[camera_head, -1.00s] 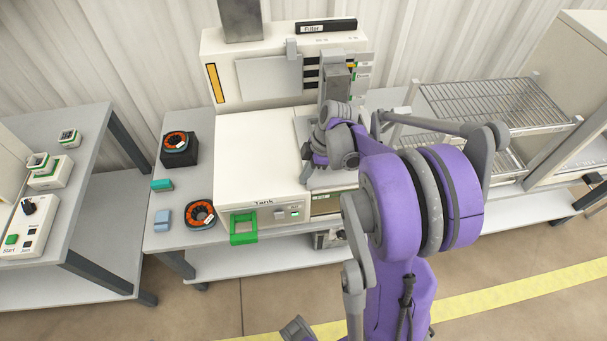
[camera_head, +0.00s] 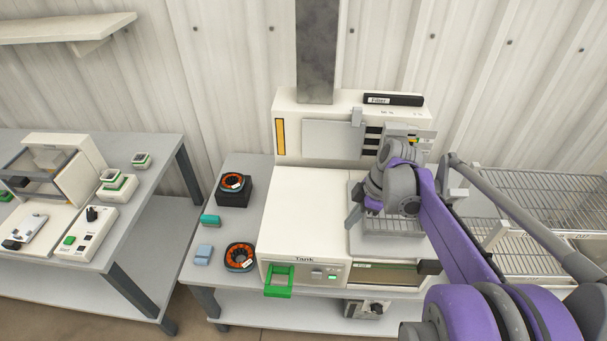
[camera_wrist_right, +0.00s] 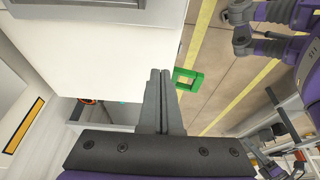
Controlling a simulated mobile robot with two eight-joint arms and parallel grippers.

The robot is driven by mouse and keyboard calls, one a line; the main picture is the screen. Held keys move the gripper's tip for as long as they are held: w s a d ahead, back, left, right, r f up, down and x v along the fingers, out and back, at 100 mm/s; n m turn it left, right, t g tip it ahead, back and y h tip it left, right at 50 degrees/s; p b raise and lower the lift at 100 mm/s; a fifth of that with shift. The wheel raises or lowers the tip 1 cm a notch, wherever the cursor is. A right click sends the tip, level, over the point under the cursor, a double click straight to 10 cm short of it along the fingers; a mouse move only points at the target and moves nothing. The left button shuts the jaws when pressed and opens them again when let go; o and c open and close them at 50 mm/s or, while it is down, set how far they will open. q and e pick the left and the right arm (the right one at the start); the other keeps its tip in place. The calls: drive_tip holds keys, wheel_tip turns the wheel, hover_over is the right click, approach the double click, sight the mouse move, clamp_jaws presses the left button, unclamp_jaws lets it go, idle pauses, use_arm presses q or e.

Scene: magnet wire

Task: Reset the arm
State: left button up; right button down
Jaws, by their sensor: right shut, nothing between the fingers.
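My right arm (camera_head: 455,230) comes in from the lower right in the head view. My right gripper (camera_head: 354,214) is over the right part of the white machine labelled Tank (camera_head: 308,215), its fingers on the left side of the wrist. In the right wrist view my right gripper (camera_wrist_right: 160,75) has its two grey fingers together with nothing between them. The white machine top (camera_wrist_right: 110,50) and its green handle (camera_wrist_right: 187,80) lie beyond the fingers. My left gripper does not show in the head view. Purple and grey parts of my body show at the wrist view's upper right.
Two orange-and-black coils (camera_head: 232,183) (camera_head: 240,257), a teal block (camera_head: 210,220) and a light blue block (camera_head: 203,254) are left of the machine. The upright filter panel (camera_head: 345,138) stands behind. A wire rack (camera_head: 545,205) is at the right. Another bench (camera_head: 150,185) is at the left.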

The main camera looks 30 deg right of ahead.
drive_tip(key=s+a+m+t+h+p, duration=0.1)
drive_tip(key=s+a+m, duration=0.4)
drive_tip(key=a, duration=0.4)
drive_tip(key=s+a+m+t+h+p, duration=0.2)
drive_tip(key=s+a+m, duration=0.3)
drive_tip(key=a, duration=0.4)
drive_tip(key=shift+s+a+m, duration=0.25)
drive_tip(key=shift+s+m, duration=0.1)
drive_tip(key=shift+m, duration=0.25)
drive_tip(key=shift+f, duration=0.1)
